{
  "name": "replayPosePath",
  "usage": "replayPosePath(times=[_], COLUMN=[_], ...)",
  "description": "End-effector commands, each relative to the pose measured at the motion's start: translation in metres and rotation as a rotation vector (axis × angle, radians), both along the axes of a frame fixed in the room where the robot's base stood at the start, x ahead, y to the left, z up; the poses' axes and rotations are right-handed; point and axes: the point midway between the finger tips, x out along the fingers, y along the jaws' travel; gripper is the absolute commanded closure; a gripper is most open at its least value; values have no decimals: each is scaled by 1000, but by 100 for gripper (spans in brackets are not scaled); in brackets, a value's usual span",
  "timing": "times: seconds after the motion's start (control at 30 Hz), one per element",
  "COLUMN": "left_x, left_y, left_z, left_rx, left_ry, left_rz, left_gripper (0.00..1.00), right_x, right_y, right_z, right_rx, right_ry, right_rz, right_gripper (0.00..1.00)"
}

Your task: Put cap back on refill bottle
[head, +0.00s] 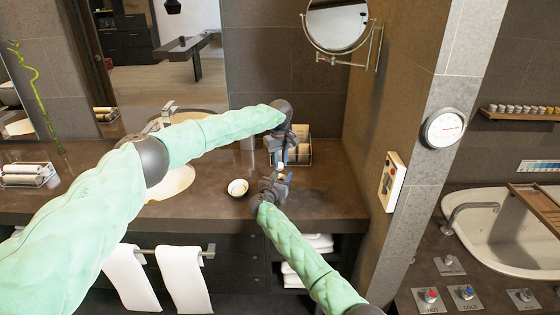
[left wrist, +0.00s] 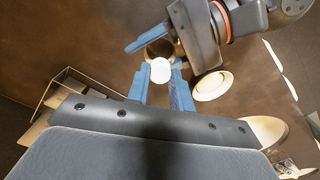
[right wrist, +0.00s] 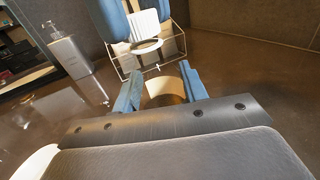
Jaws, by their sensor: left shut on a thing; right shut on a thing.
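My left gripper (head: 287,158) is shut on the white cap (left wrist: 160,70), which sits between its blue fingertips. In the right wrist view the ribbed cap (right wrist: 146,30) shows its round open underside. My right gripper (head: 272,186) is shut on the tan refill bottle (right wrist: 165,88), just above the counter's right part. The cap is above the bottle, and a gap shows between them in the right wrist view. In the left wrist view the cap partly hides the bottle, and the right gripper's fingers (left wrist: 158,47) lie around it.
A small round white dish (head: 238,187) stands on the counter (head: 215,207) left of my right gripper. A wire rack (head: 299,151) stands behind the grippers. A soap dispenser (right wrist: 68,50) stands farther back. The wall closes the right side.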

Motion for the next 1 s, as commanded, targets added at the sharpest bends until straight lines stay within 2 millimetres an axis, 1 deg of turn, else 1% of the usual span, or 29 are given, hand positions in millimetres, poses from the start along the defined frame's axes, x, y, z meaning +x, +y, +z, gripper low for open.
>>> replayPosePath(times=[0.3, 0.5, 0.67, 0.97, 1.0], left_x=[1, 1, 2, 2, 2], left_y=[1, 2, 2, 2, 2], left_z=[0, 0, 0, 0, 0], left_rx=[2, 2, 1, 2, 2], left_ry=[-2, -2, -2, -3, -3], left_rz=[-446, -675, -753, -758, -758], left_gripper=[98, 98, 98, 98, 70], right_x=[0, 0, 0, 0, 0], right_y=[0, 0, 0, -1, -1], right_z=[-1, -1, -1, -1, -1], right_rx=[0, 0, 0, 0, 0], right_ry=[1, 1, 1, 1, 1], right_rz=[-1, -1, -1, -1, -1], right_gripper=[100, 100, 100, 100, 100])
